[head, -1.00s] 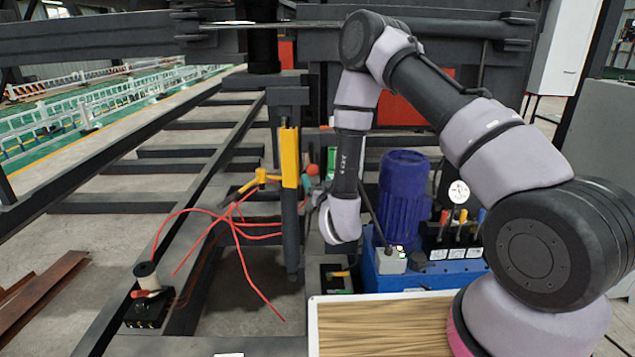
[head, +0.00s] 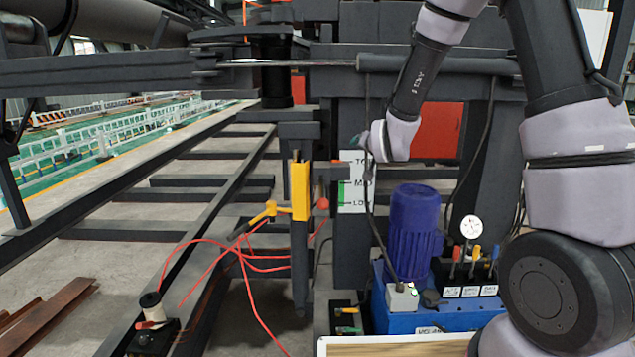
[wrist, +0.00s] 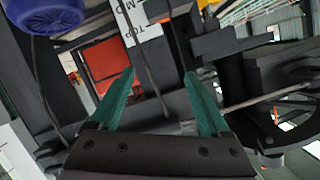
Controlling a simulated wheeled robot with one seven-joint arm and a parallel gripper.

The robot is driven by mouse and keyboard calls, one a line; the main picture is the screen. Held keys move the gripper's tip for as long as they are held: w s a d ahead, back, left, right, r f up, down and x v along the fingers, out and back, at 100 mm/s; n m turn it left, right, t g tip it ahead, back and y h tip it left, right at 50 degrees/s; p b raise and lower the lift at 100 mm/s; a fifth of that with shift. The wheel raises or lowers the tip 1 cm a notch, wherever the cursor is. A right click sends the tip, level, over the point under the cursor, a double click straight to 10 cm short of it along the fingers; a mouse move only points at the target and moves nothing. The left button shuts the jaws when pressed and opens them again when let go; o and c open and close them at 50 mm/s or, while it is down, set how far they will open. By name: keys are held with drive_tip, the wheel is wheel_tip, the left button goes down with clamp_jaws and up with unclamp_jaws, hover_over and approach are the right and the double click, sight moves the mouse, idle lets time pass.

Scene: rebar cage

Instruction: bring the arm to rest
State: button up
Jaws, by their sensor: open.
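In the wrist view my gripper (wrist: 160,98) has its two green fingers spread wide, with nothing between them. Behind the fingers are dark steel beams and a white label panel. In the head view my arm comes in from the upper right. Its wrist end hangs in front of the dark frame, above and left of the blue motor (head: 414,225).
A blue hydraulic unit with a gauge (head: 471,227) and levers stands below the arm. A yellow clamp (head: 299,190) on a post and red wires (head: 242,262) are left of it. A wood-topped tray (head: 400,347) is at the front. Open floor shows between the rails at left.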

drive_tip(key=s+d+r+g, duration=0.3)
drive_tip(key=s+d+r, duration=0.4)
drive_tip(key=s+r, duration=0.45)
drive_tip(key=s+d+r+g, duration=0.1)
drive_tip(key=s+d+g, duration=0.1)
drive_tip(key=s, duration=0.9)
drive_tip(key=s+d+r+g+y, duration=0.1)
drive_tip(key=s+d+g, duration=0.1)
drive_tip(key=s, duration=0.9)
drive_tip(key=shift+s+r, duration=0.15)
